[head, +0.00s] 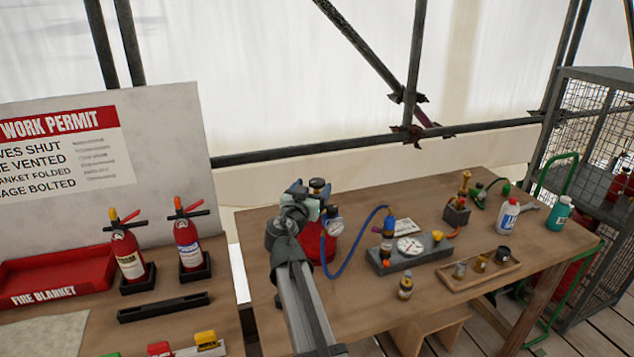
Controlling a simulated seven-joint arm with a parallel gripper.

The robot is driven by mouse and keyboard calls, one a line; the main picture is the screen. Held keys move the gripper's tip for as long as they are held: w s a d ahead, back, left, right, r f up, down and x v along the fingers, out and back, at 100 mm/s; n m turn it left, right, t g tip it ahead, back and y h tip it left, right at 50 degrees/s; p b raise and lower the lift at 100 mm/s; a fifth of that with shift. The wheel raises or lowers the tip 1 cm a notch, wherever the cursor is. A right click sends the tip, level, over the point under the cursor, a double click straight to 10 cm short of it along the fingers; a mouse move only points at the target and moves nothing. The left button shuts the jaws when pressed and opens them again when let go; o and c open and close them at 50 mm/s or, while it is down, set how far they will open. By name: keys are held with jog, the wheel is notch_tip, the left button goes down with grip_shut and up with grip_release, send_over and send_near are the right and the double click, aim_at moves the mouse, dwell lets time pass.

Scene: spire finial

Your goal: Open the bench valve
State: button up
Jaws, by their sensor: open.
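A grey block (418,254) with a round white dial (409,246) sits on the wooden bench. A yellow knob (437,236) stands at its right end, and a blue and black fitting (387,226) at its left. I cannot tell for sure which part is the bench valve.
A wooden tray (497,277) with several small fittings and a loose brass fitting (405,287) lie near the block. A white bottle (507,216) and teal bottle (559,213) stand right. Fire extinguishers (189,244) stand left. A wire cage (590,130) bounds the right.

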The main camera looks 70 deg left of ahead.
jog(key=v, duration=0.7)
jog(key=shift+s+d, duration=0.15)
jog(key=shift+d, duration=0.05)
